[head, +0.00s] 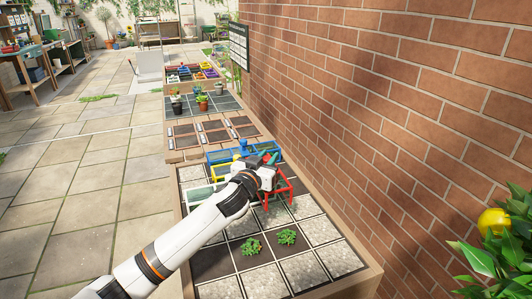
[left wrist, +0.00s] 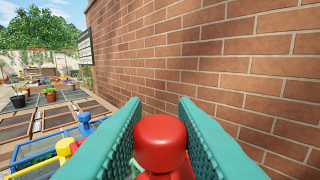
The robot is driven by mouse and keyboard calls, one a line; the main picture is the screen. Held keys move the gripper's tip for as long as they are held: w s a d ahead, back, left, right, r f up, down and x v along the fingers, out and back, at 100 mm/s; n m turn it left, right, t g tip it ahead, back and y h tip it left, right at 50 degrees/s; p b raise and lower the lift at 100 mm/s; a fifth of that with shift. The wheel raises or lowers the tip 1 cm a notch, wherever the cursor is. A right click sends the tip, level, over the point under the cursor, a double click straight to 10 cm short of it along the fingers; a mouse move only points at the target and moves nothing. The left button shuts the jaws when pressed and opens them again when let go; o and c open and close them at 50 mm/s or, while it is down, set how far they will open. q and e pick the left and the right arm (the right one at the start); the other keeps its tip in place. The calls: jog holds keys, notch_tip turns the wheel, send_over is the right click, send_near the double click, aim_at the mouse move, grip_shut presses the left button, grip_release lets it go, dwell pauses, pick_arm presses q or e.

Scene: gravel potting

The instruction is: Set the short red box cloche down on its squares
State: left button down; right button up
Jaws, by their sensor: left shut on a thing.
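My left gripper (head: 268,164) is shut on the round red knob (left wrist: 160,143) of the short red box cloche (head: 291,191). In the left wrist view the knob sits between the two teal fingers (left wrist: 160,130). In the head view the cloche's red frame hangs below my gripper, over the bed of squares (head: 316,229), partly hidden by my arm. I cannot tell whether its lower edge touches the squares. Two small green plants (head: 287,237) (head: 250,246) sit on dark squares nearer me. My right gripper is not in view.
A blue cloche (head: 218,156) and a yellow cloche (head: 195,179) stand just beyond and left of the red one. Pale gravel squares (head: 302,269) lie in front. A brick wall (head: 400,110) runs along the right. Potted plants (head: 202,101) stand farther back.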

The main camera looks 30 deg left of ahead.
pick_arm(q)
jog(key=shift+s+d+f, duration=0.9)
jog(key=shift+s+d, duration=0.05)
jog(key=s+d+f, duration=0.2)
jog(key=s+d, duration=0.3)
jog(key=s, duration=0.4)
jog(key=s+d+f+h, duration=0.1)
jog(key=s+d+f, duration=0.2)
jog(key=s+d, duration=0.3)
jog(key=s, duration=0.3)
jog(key=shift+d+m, duration=0.2)
jog(key=shift+m, duration=0.1)
